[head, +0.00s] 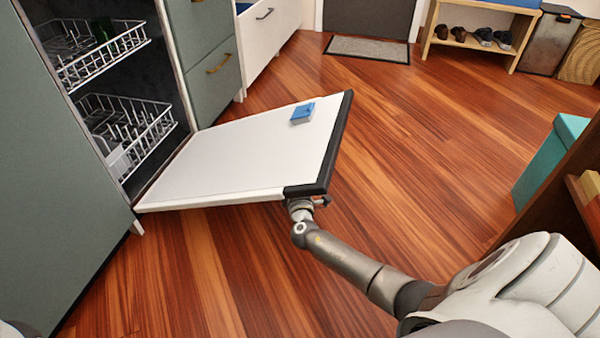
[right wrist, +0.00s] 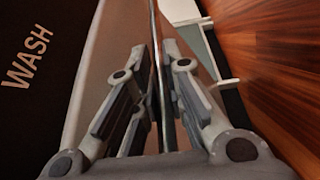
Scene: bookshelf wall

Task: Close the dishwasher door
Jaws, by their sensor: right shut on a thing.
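The dishwasher door (head: 235,152) hangs open, folded down from the dishwasher (head: 165,70), with its white inner face up and a black strip along its outer end. A small blue block (head: 302,113) lies on it near the far outer corner. My right gripper (head: 304,203) is at the near outer corner, partly hidden under the door. In the right wrist view, my right gripper's fingers (right wrist: 160,75) are shut on the door edge, beside a dark panel (right wrist: 32,60) lettered WASH. My left gripper is not in view.
The upper rack (head: 105,58) and lower rack (head: 150,125) sit inside the dishwasher. Grey-green cabinets (head: 212,65) flank it. Wooden floor (head: 420,130) is open to the right of the door. A teal box (head: 540,170) and a dark shelf stand at the right.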

